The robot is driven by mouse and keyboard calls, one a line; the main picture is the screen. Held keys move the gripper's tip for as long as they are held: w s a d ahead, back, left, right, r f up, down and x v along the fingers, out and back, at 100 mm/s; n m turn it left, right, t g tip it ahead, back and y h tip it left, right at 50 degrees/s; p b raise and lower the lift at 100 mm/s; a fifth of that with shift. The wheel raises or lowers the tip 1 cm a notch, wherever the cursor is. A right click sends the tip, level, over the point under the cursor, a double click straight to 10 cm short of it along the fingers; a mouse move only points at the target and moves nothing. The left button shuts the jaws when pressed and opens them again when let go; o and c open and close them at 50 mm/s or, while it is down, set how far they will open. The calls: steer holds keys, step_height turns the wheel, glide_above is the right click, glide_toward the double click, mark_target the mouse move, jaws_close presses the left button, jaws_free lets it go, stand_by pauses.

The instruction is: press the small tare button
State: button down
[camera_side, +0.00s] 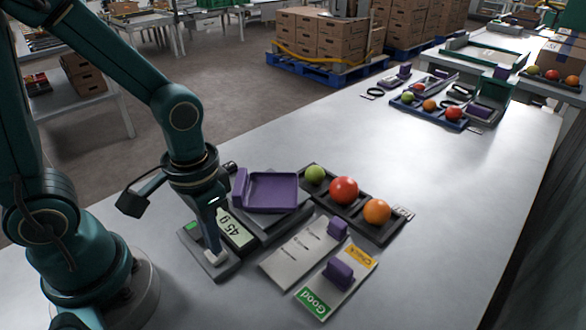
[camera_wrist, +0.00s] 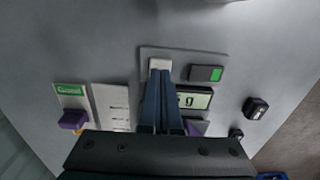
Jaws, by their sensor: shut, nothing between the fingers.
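My gripper (camera_side: 213,246) is shut and empty, pointing down at the scale's control panel (camera_side: 222,271). Its fingertips (camera_wrist: 160,73) are at a small pale button (camera_wrist: 160,63) on the panel; the button also shows in the side view (camera_side: 216,259). The fingers hide part of it, and I cannot tell whether they touch it or press it down. A green-faced key (camera_wrist: 207,73) sits beside it, also seen in the side view (camera_side: 190,226). The display (camera_side: 236,229) reads 45 g. I cannot read a label on either button.
A purple tray (camera_side: 270,191) sits on the scale. A dark tray (camera_side: 384,233) holds a green, a red and an orange tomato. A white sheet (camera_side: 290,262) and a Good/Check card (camera_side: 316,303) with purple blocks lie nearby.

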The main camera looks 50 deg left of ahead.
steer(key=shift+f, duration=0.55)
steer(key=shift+r, duration=0.1)
stand_by(0.4)
steer(key=shift+r, duration=2.45)
steer(key=shift+w+r, duration=0.1)
steer(key=shift+r, duration=0.1)
step_height(320, 180, up, 8)
steer(key=a+t, duration=0.1)
steer(key=t, duration=0.4)
steer(key=shift+s+a+f+t, duration=0.25)
steer(key=shift+s+t, duration=0.05)
